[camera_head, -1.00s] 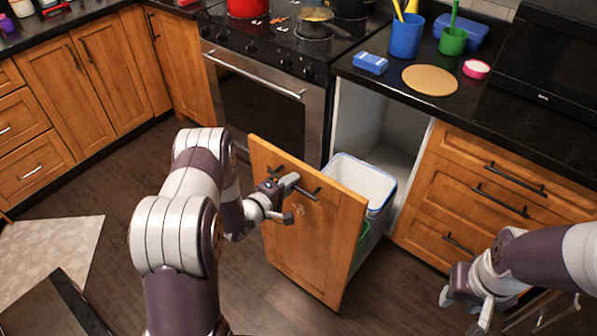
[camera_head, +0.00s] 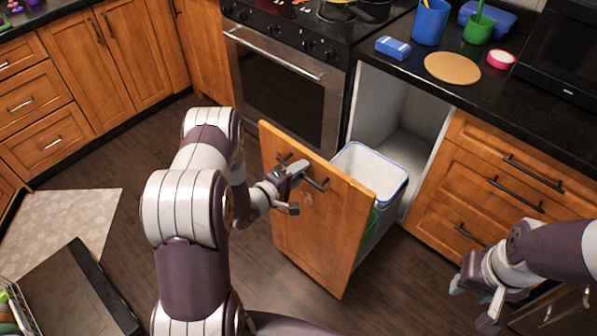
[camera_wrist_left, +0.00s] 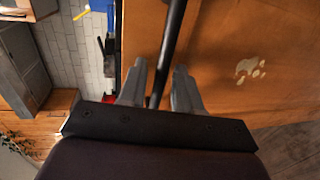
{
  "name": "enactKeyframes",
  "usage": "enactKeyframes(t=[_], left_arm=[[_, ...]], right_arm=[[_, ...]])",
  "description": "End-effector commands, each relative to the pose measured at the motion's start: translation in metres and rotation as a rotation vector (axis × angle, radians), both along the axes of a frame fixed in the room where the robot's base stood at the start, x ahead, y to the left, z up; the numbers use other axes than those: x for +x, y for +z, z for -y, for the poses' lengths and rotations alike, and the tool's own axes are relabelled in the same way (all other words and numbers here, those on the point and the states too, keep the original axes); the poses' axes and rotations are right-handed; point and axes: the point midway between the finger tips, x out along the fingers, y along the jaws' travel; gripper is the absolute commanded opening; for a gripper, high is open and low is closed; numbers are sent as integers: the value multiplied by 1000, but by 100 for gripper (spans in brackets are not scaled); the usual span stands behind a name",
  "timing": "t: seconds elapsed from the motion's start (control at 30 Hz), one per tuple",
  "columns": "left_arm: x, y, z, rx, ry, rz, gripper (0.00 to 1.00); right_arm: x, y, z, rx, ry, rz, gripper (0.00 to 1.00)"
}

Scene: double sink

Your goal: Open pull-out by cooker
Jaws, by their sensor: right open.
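The wooden pull-out (camera_head: 318,225) by the cooker stands well out of its cabinet in the head view, with a white bin (camera_head: 372,168) behind its front. Its dark bar handle (camera_head: 316,183) is near the top of the front. My left gripper (camera_head: 292,190) is at this handle; in the left wrist view its fingers (camera_wrist_left: 160,88) lie on both sides of the dark bar (camera_wrist_left: 172,35). Finger contact with the bar is hard to make out. My right gripper (camera_head: 472,298) is open and empty at the lower right, in front of the drawers.
The cooker (camera_head: 285,85) is left of the open cabinet bay (camera_head: 400,120). Drawers (camera_head: 490,185) are to its right. The counter above holds a blue cup (camera_head: 430,22) and a round board (camera_head: 452,67). A dark flat-topped object (camera_head: 75,295) and a rug (camera_head: 75,220) are at the left.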

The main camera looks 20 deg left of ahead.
Motion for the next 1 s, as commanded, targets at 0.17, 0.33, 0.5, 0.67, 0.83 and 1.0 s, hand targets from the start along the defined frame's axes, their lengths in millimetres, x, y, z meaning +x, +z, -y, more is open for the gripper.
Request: enactKeyframes(t=[0.17, 0.33, 0.5, 0.67, 0.83, 1.0], left_arm=[[-3, 1, -2, -1, 2, 0, 33], [-26, 6, -11, -1, 4, 0, 33], [-65, 14, -26, -1, 7, -1, 33], [-98, 21, -37, -1, 5, 0, 33], [-115, 24, -43, 1, 3, 0, 33], [-117, 25, -43, 0, -1, 0, 33]], right_arm=[[0, 0, 0, 0, 0, 0, 43], [0, -1, 0, 0, 0, 0, 43], [0, -2, 0, 0, 0, 0, 43], [0, -2, 0, 0, 0, 0, 43], [0, -2, 0, 0, 0, 0, 43], [0, -2, 0, 0, 0, 0, 43]])
